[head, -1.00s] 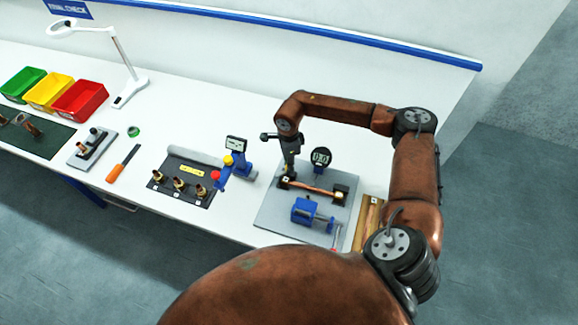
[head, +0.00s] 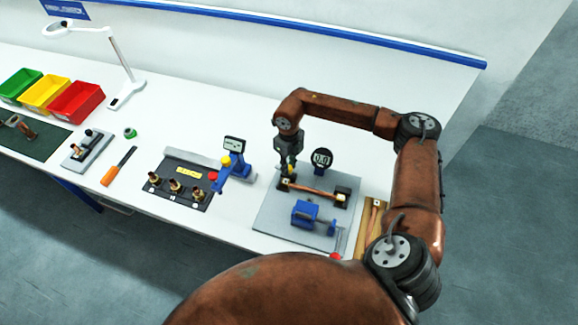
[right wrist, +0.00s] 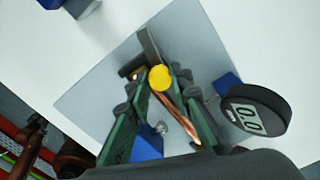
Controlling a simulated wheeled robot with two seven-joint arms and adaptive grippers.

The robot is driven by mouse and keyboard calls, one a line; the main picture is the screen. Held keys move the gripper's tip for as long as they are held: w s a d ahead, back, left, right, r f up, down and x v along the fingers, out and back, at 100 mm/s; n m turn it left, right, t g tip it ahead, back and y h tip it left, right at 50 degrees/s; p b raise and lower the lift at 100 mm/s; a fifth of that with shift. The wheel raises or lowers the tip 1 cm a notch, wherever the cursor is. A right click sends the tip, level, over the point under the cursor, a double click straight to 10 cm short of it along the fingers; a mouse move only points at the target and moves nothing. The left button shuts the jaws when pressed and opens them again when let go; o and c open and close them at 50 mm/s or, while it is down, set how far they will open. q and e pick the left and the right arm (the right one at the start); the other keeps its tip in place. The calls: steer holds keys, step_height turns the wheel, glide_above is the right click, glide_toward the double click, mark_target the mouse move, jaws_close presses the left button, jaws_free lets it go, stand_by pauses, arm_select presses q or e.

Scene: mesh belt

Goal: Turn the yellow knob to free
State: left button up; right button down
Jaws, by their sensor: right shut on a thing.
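The yellow knob (right wrist: 160,78) sits between the fingertips of my right gripper (right wrist: 158,82) in the right wrist view. The fingers close on it from both sides. In the head view my right gripper (head: 289,169) points down at the left end of a copper rod (head: 315,189), which lies across a fixture on a grey plate (head: 268,225). Only a small bit of yellow shows at the fingertips there. The knob's pointer and any marks around it cannot be made out. My left gripper is not in view.
A round dial gauge (head: 322,157) reading 0.0 stands just right of my gripper. A blue vise (head: 306,213) sits on the plate's front. A blue stand (head: 236,165) with yellow and red balls stands to the left. Coloured bins (head: 77,100) are far left.

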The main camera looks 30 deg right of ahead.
steer(key=m, duration=0.3)
steer(key=shift+m, duration=0.4)
steer(key=m, duration=0.3)
steer(key=shift+m+b, duration=0.3)
steer(key=shift+b, duration=0.1)
steer(key=m, duration=0.3)
steer(key=shift+m, duration=2.5)
steer(key=c, duration=1.7)
jaws_free()
steer(key=shift+c, duration=0.2)
